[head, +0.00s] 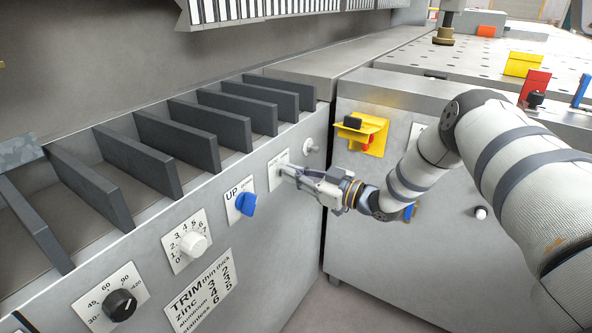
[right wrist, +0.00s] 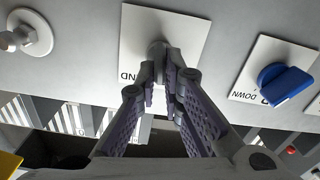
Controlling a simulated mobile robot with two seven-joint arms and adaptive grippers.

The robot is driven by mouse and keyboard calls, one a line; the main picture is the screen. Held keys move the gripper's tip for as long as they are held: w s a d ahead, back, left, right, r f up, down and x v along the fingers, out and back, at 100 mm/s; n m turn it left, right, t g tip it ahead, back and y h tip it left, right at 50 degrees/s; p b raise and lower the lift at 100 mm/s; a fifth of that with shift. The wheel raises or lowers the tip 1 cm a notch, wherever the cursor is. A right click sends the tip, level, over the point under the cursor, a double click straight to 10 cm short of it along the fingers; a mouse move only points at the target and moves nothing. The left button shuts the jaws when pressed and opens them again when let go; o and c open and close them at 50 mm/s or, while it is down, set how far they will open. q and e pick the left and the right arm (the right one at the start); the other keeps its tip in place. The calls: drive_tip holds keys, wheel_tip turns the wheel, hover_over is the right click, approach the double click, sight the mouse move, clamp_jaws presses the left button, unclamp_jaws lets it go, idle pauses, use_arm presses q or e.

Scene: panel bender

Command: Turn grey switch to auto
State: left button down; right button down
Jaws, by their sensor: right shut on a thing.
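The grey switch (right wrist: 157,47) sits on a white label plate (right wrist: 182,24) on the front of the grey machine panel. In the right wrist view only its rounded top shows, and the letters "ND" read upside down beside it. My right gripper (head: 287,171) reaches the plate from the right in the head view. Its two fingers are shut on the switch, which they largely hide, so I cannot tell its setting. The fingertips also show in the right wrist view (right wrist: 160,66). My left gripper is not in view.
A blue knob (head: 246,204) on an "UP/DOWN" plate sits close to my right gripper. A white dial (head: 193,244) and black dial (head: 120,305) are farther left. A small metal knob (head: 312,145) is on the other side. A yellow switch box (head: 375,150) is farther right.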

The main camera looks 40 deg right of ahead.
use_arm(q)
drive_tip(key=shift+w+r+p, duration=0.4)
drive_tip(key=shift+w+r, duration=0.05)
use_arm(e)
drive_tip(key=shift+a+f+n, duration=0.1)
drive_tip(key=shift+a+n, duration=0.05)
drive_tip(key=shift+n, duration=1.75)
drive_tip(key=shift+s, duration=0.1)
drive_tip(key=c, duration=1.7)
unclamp_jaws()
drive_tip(key=v, duration=1.2)
